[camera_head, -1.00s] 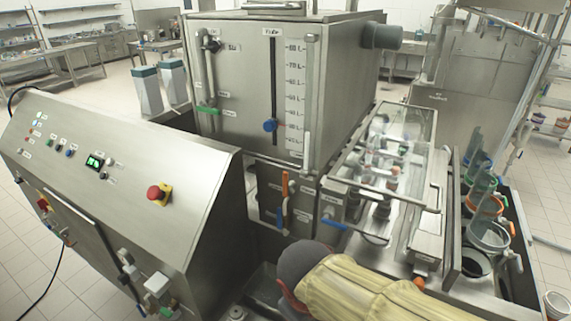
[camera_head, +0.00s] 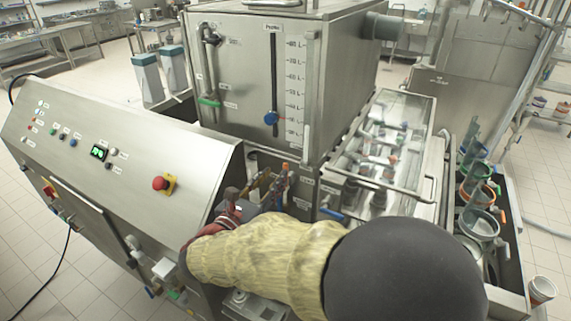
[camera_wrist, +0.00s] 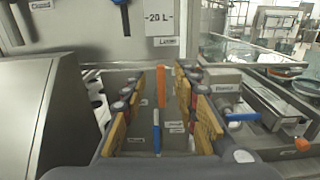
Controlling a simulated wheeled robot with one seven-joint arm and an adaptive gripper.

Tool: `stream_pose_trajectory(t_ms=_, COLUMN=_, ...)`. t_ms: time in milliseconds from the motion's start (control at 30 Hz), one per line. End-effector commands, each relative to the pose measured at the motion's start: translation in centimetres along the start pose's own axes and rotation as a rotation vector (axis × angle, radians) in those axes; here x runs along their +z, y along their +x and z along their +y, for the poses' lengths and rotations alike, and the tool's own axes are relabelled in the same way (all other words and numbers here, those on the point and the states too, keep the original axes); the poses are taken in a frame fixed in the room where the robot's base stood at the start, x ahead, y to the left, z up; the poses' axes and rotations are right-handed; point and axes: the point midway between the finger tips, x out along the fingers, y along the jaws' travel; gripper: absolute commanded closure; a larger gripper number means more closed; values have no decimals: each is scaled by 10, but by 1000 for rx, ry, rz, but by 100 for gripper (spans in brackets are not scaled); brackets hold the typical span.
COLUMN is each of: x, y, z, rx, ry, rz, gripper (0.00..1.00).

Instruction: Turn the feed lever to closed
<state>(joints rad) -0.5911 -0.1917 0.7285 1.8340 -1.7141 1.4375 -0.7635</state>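Below the tank, an upright orange handle (camera_wrist: 161,87) and a blue handle (camera_wrist: 156,130) under it show in the wrist view. The orange handle's top also shows in the head view (camera_head: 285,167). A separate blue-ended lever (camera_wrist: 242,117) sits to the right; it shows in the head view too (camera_head: 331,214). The labels are too blurred to tell which one is the feed lever. My gripper (camera_wrist: 160,90) is open, with yellow-padded fingers on both sides of the orange and blue handles. No contact is visible. In the head view my gripper (camera_head: 262,188) partly hides this panel.
The tank (camera_head: 255,60) with a level scale and a green-handled lever (camera_head: 209,101) stands above. The sloped control console (camera_head: 110,150) with a red stop button (camera_head: 160,183) is close on the left. A transparent cover (camera_head: 390,130) lies right.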

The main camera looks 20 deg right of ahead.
Motion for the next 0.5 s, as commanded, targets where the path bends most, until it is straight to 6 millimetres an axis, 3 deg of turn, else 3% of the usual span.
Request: stream_pose_trajectory(t_ms=500, x=-1, y=68, z=-1, rx=-3, ry=3, rz=3, gripper=70)
